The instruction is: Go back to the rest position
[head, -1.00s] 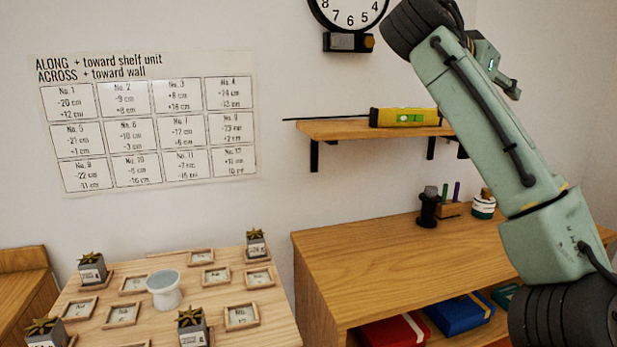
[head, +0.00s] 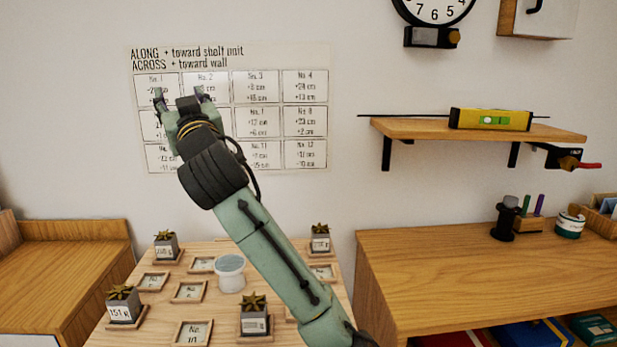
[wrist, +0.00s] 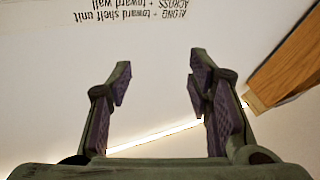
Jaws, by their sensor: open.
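My gripper (head: 182,97) is raised in the head view, in front of the printed wall chart (head: 262,90). Its two fingers are spread apart and empty. In the wrist view the gripper (wrist: 160,95) shows both fingers apart with only pale wall between them, and part of the chart's heading (wrist: 125,10) appears upside down at the top. My arm slants across the table, hiding part of it and some of the chart.
Below is a light wood table (head: 150,335) with several potted plants (head: 254,312), small frames (head: 188,291) and a white cup (head: 230,274). A wooden cabinet (head: 450,270) stands right, under a wall shelf (head: 475,135) holding a yellow level (head: 490,119). Space around the gripper looks clear.

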